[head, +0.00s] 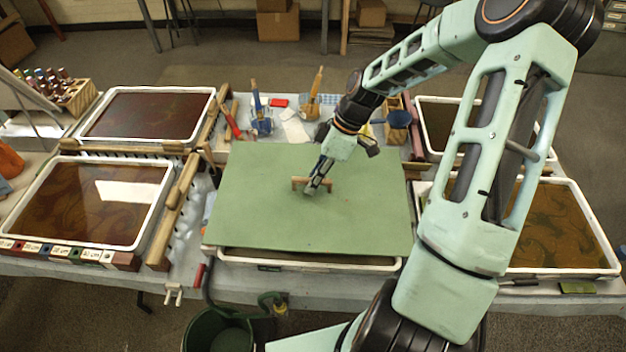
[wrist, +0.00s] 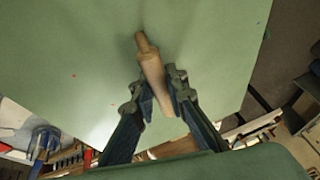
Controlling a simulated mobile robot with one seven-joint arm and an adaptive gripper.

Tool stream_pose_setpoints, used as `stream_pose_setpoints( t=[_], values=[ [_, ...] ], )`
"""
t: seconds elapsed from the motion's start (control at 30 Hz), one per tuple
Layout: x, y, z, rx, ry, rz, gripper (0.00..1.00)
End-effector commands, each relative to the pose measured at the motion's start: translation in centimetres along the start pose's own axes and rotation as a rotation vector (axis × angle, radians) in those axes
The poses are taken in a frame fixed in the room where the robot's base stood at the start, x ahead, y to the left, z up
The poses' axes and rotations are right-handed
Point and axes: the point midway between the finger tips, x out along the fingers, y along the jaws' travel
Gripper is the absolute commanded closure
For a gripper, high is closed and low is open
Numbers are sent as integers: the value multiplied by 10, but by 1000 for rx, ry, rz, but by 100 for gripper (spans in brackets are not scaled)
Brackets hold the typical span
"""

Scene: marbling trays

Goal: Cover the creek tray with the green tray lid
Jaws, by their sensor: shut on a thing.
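The green tray lid (head: 260,190) is a flat green board with a wooden bar handle (head: 300,181) at its middle. My gripper (head: 312,188) is shut on this handle; the wrist view shows the handle (wrist: 152,75) between the two fingers (wrist: 160,98). No readable label shows which tray is the creek tray.
A tray with swirled olive liquid (head: 560,225) is at the right front. Tools and a blue cup (head: 399,120) stand behind the lid. A green bucket (head: 222,330) is below the front edge.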

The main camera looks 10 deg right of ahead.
Motion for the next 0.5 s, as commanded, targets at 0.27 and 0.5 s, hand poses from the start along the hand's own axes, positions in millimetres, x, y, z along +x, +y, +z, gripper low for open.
stream_pose_setpoints(
  t=[0.27,0.5],
  values=[
    [20,4,8,0,0,-1,100],
    [35,8,14,0,0,-1,100]
  ],
)
